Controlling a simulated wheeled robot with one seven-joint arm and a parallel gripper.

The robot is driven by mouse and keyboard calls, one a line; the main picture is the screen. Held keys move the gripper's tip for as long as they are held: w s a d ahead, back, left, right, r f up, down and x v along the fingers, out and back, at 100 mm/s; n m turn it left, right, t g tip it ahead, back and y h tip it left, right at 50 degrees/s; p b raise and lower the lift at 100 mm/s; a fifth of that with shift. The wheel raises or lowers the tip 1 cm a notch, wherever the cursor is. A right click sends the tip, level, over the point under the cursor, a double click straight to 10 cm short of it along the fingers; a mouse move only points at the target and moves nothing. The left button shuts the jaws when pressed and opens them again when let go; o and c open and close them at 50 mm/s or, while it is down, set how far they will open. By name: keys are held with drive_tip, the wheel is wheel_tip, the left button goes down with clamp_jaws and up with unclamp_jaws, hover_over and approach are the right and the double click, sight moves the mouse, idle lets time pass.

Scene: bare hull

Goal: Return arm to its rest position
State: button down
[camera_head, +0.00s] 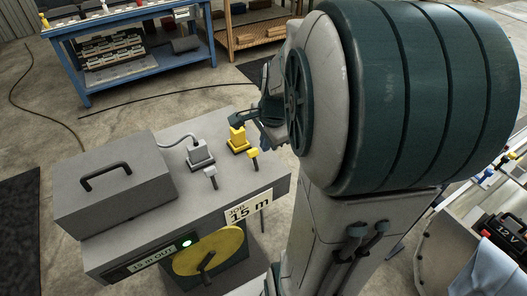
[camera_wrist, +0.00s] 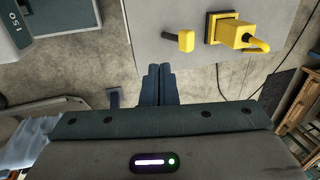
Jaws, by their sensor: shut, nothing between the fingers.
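My gripper (camera_wrist: 158,70) is shut and empty in the wrist view, its two dark fingers side by side. Its fingertips point at the edge of a grey machine top (camera_wrist: 145,25). In the head view my gripper (camera_head: 246,117) shows partly behind my large green and grey arm link, close to a yellow connector (camera_head: 237,138). That connector also shows in the wrist view (camera_wrist: 228,32), apart from the fingers. A small yellow lever (camera_head: 253,154) stands beside it, and it also shows in the wrist view (camera_wrist: 181,40).
The machine (camera_head: 215,208) bears a grey case (camera_head: 110,190), a grey connector (camera_head: 199,155), a grey lever (camera_head: 211,175) and a yellow wheel (camera_head: 205,250) with a "15 m" label. A blue workbench (camera_head: 75,32) stands behind. A cart with a 12 V battery (camera_head: 508,228) stands at right.

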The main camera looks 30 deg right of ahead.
drive_tip(key=shift+a+v, duration=0.2)
drive_tip(key=shift+v, duration=1.95)
drive_tip(key=s+a+n, duration=0.9)
drive_tip(key=a+n, duration=0.2)
drive_tip(key=n, duration=0.6)
drive_tip(key=shift+s+a+n, duration=0.4)
drive_tip(key=shift+a, duration=0.1)
